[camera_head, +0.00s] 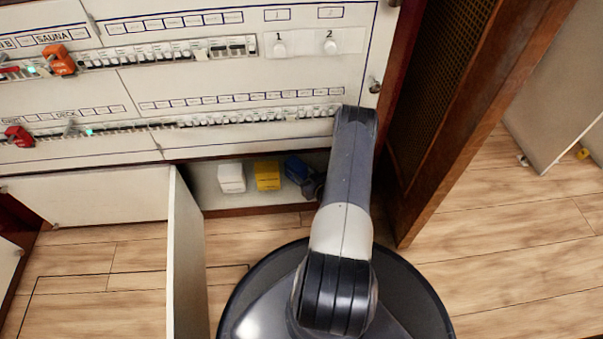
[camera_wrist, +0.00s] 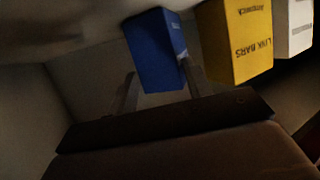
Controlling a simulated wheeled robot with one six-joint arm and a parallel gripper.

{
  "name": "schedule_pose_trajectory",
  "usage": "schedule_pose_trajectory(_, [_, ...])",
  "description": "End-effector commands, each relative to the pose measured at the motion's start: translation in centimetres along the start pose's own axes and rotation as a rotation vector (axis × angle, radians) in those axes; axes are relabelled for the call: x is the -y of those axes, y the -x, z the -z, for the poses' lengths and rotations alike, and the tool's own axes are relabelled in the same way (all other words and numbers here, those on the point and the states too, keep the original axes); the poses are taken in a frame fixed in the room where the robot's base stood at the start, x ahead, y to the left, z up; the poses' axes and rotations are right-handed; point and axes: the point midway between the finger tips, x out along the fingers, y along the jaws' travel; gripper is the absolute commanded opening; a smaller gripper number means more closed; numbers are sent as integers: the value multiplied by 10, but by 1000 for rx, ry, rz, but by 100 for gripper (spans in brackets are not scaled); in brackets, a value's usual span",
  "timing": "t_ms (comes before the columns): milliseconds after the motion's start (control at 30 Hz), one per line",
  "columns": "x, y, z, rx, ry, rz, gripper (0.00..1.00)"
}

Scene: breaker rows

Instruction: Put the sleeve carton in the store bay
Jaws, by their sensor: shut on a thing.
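A blue carton (camera_head: 297,168) is inside the open low bay (camera_head: 240,202) under the breaker panel, at its right end. My gripper (camera_head: 312,186) reaches into the bay, partly hidden behind my arm. In the wrist view my gripper (camera_wrist: 160,82) is shut on the blue carton (camera_wrist: 155,50), with one finger on each side. Its label is too dark to read, so I cannot tell by name whether it is the sleeve carton. I cannot tell whether it rests on the bay floor.
A yellow carton (camera_head: 267,175) marked LINK BARS stands just left of the blue one, with a white carton (camera_head: 231,178) beyond it. An open door panel (camera_head: 186,255) juts out at the bay's left. A wooden post (camera_head: 455,130) stands at the right. Breaker rows (camera_head: 240,118) are above.

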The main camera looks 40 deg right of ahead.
Motion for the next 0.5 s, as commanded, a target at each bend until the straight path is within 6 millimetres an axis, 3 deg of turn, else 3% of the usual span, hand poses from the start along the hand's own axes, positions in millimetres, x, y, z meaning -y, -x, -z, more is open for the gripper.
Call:
schedule_pose_trajectory(333, [0,0,-3,-1,0,0,23])
schedule_pose_trajectory(367, [0,0,-4,0,0,0,49])
schedule_pose_trajectory(500, [0,0,-3,0,0,0,60])
